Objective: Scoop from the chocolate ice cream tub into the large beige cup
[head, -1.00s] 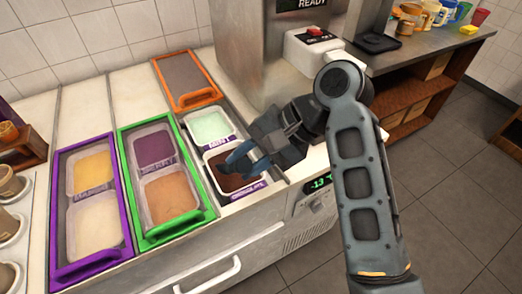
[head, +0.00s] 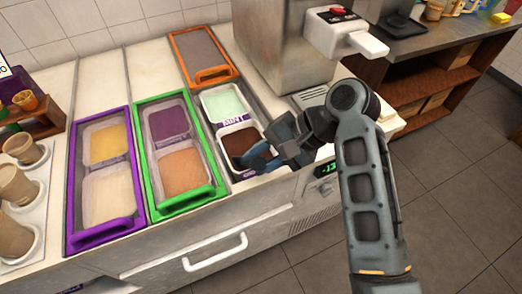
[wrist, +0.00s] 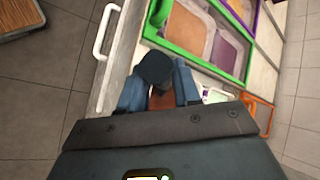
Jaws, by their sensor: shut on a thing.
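The chocolate ice cream tub (head: 241,174) is a white-rimmed tub of dark brown ice cream in the head view, in front of the mint tub. My gripper (head: 262,158) is over its right side, with blue fingers low at the chocolate. In the wrist view my gripper (wrist: 160,92) is shut on a tool, apparently a scoop (wrist: 155,67) with a dark rounded end; a brownish part shows between the fingers. Whether the end holds ice cream, I cannot tell. Several beige-brown cups, one of them here (head: 18,184), stand in a white holder at far left; which is the large one is unclear.
The mint tub (head: 223,100) is behind the chocolate. A green-framed bin (head: 176,211) and a purple-framed bin (head: 104,236) hold tubs between the chocolate and the cups. An orange-framed lid (head: 203,79) lies behind. A machine (head: 277,45) stands at back right.

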